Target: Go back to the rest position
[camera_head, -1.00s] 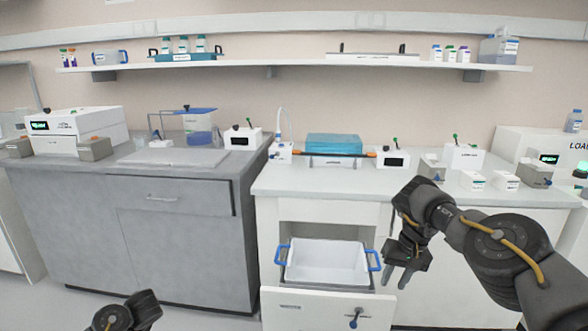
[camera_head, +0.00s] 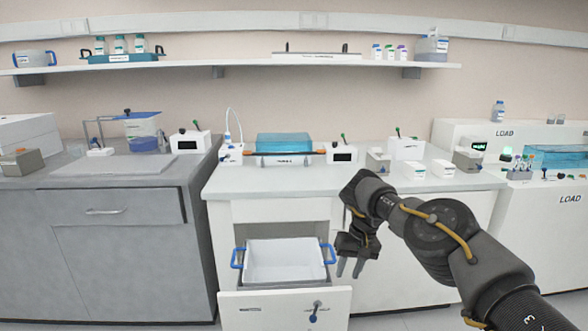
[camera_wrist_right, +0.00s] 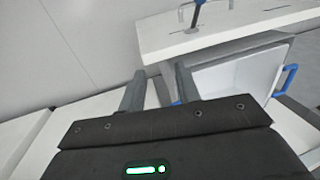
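My right gripper (camera_head: 350,268) hangs in front of the white bench, just right of the open drawer, with its fingers pointing down. Its two fingers stand apart with nothing between them. In the right wrist view the gripper (camera_wrist_right: 158,88) also shows open and empty, with the drawer front beyond its fingers. My left gripper is not in the head view.
An open drawer (camera_head: 258,305) juts from the white bench and holds a white bin (camera_head: 285,262) with blue handles. A grey cabinet (camera_head: 120,245) stands at left. A white LOAD unit (camera_head: 545,235) stands at right.

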